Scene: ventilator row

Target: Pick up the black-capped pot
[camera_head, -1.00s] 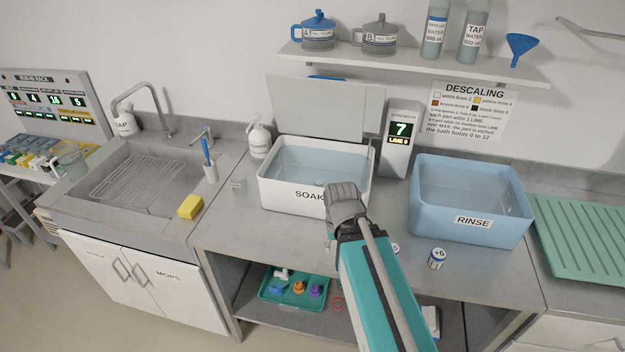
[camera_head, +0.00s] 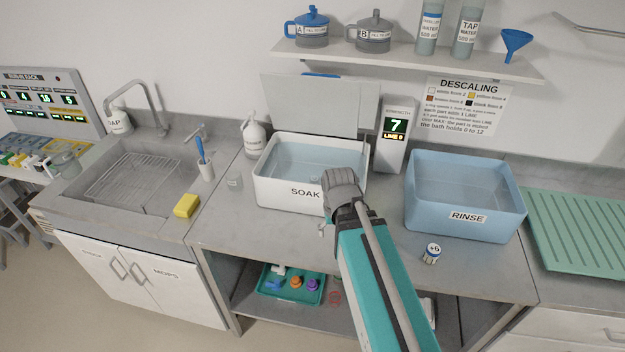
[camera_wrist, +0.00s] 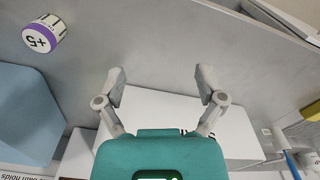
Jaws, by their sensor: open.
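I cannot make out a black-capped pot in either view.
The blue rinse basin (camera_head: 463,222) stands at right, with a green draining board (camera_head: 580,235) beyond. A teal tray (camera_head: 290,295) of small coloured parts lies on the shelf below. A yellow sponge (camera_head: 187,206) lies by the sink. The counter left of my arm is mostly clear.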

